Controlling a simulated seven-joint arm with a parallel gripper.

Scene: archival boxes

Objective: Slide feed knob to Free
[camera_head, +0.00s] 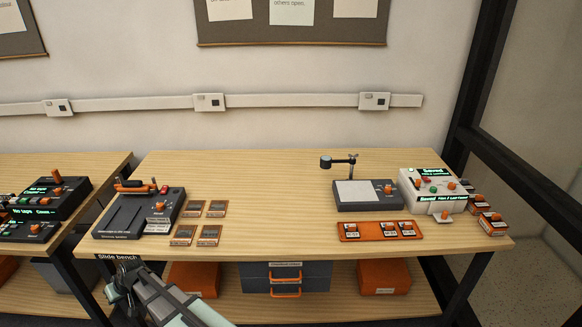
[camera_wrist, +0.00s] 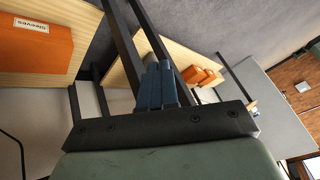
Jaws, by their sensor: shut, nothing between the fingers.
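A dark grey slide device (camera_head: 118,217) stands at the left end of the bench, with an orange handle (camera_head: 130,187) on top. An orange knob (camera_head: 160,206) sits on its right part, near a red button. A second grey device (camera_head: 350,206) with a pale plate and a lamp arm stands right of centre and has an orange knob (camera_head: 388,188). Knob lettering is too small to read, so I cannot tell which is the feed knob or its setting. My gripper (camera_head: 119,284) is shut and empty, below the bench's front edge; its blue fingers (camera_wrist: 157,84) touch nothing.
A white box (camera_head: 408,192) with green "Saved" displays stands at the right. Small slides (camera_head: 209,231) and an orange tray (camera_head: 344,237) lie on the bench (camera_head: 270,195). Orange boxes (camera_head: 193,274) and grey drawers (camera_head: 255,276) are underneath. The bench middle is clear.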

